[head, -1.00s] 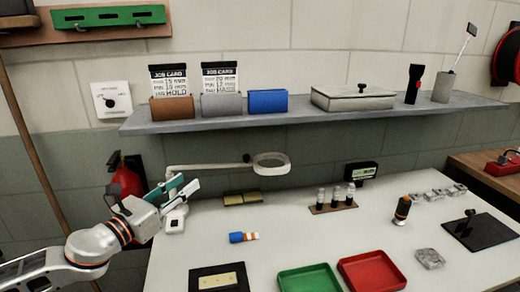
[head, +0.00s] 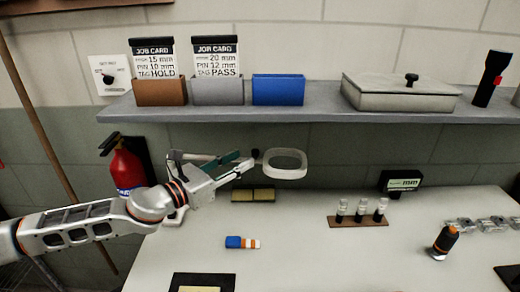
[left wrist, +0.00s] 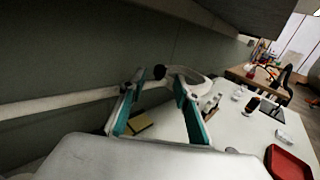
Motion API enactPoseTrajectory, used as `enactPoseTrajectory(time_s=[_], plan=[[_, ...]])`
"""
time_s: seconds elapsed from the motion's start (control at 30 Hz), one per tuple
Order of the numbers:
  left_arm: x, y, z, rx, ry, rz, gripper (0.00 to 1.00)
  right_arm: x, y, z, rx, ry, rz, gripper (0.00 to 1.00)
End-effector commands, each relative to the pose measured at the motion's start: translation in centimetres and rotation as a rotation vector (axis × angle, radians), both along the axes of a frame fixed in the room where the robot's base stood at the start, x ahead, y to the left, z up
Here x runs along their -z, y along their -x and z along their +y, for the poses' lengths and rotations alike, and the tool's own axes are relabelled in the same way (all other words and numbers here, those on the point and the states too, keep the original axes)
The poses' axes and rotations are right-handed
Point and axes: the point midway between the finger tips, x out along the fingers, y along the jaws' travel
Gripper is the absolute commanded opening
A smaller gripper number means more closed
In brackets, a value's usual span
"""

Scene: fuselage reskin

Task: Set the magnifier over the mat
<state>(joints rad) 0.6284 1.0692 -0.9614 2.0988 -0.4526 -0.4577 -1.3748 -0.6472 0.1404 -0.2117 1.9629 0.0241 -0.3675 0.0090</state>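The magnifier (head: 286,176) is a white ring lens on a white jointed arm, with a dark knob (head: 256,154) beside the lens. It hangs over the back of the bench. A dark mat (head: 180,279) with a tan piece on it lies at the front edge of the head view, partly cut off. My left gripper (head: 244,163) is open, just left of the knob. In the left wrist view, its teal-padded fingers (left wrist: 158,80) stand apart, with the knob showing between and beyond their tips. I cannot tell whether anything touches. My right gripper is not in view.
A shelf (head: 300,105) with card holders and a lidded box overhangs the bench back. Tan blocks (head: 253,195) lie below the lens. Mid-bench is mostly clear.

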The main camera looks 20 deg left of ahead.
Motion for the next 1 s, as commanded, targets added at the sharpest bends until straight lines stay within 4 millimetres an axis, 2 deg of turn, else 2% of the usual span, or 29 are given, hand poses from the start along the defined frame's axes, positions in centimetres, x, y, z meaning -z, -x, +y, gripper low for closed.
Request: enactPoseTrajectory(time_s=[0.2,0.4,0.8,0.93,1.0], plan=[[-0.3,-3.1,-1.8,0.001,0.002,-0.005,0.32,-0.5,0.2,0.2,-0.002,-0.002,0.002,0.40],[-0.2,-5.1,-2.9,0.001,0.001,-0.003,0.32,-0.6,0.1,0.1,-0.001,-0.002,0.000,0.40],[-0.1,-5.8,-3.3,0.001,0.000,-0.001,0.32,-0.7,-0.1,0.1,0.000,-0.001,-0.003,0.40],[-0.1,-5.8,-3.3,0.001,-0.001,-0.002,0.00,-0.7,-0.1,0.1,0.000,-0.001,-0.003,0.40],[-0.1,-5.8,-3.3,0.001,-0.001,-0.002,0.00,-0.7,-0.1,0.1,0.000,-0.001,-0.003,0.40]])
